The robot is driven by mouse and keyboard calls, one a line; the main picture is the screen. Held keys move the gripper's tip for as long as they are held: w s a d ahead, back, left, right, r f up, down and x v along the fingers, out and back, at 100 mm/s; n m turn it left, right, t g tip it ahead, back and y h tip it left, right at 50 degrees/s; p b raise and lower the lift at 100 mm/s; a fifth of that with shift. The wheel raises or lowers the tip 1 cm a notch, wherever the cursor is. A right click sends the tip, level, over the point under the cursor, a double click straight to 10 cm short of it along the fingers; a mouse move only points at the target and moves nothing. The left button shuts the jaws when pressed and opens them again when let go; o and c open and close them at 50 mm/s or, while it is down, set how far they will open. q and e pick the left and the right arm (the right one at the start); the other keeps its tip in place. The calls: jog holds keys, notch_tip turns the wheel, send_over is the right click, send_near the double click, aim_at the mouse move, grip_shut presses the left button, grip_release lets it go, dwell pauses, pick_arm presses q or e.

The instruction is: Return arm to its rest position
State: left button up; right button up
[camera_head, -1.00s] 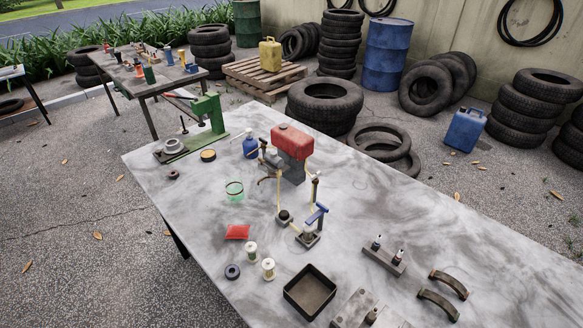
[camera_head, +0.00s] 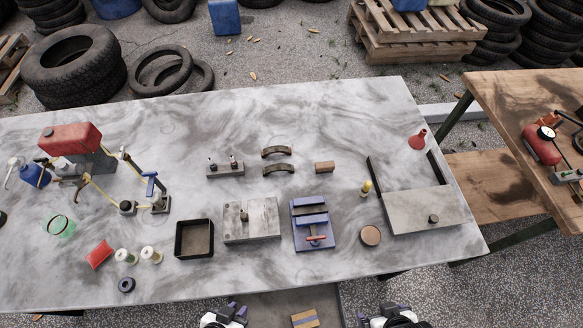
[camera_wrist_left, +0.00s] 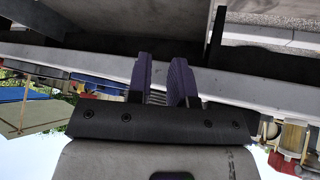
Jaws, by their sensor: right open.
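My left gripper (camera_head: 236,308) shows at the bottom edge of the head view, in front of the table's near edge and clear of everything on it. In the left wrist view its two purple fingers (camera_wrist_left: 161,78) stand apart with nothing between them, so it is open and empty. My right gripper (camera_head: 396,309) shows at the bottom edge of the head view, right of the left one. It is open, and I see nothing held in it. Both arms are mostly hidden below the picture.
The marble-topped table (camera_head: 310,115) holds a red-tanked compressor (camera_head: 70,138), a black tray (camera_head: 194,238), a blue fixture (camera_head: 311,225), a grey block (camera_head: 251,220) and a red funnel (camera_head: 417,140). A wooden table (camera_head: 510,110) stands at the right. A striped block (camera_head: 305,319) lies below the near edge.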

pick_arm(q)
jog(key=s+a+r+n+g+y+b, duration=0.1)
jog(key=s+a+g+y+b, duration=0.15)
jog(key=a, duration=0.55)
notch_tip(320, 180, up, 38)
jog(key=p, duration=3.9)
jog(key=shift+w+a, duration=0.2)
jog(key=shift+w, duration=0.15)
jog(key=shift+r+y, duration=0.1)
jog(key=shift+y, duration=0.15)
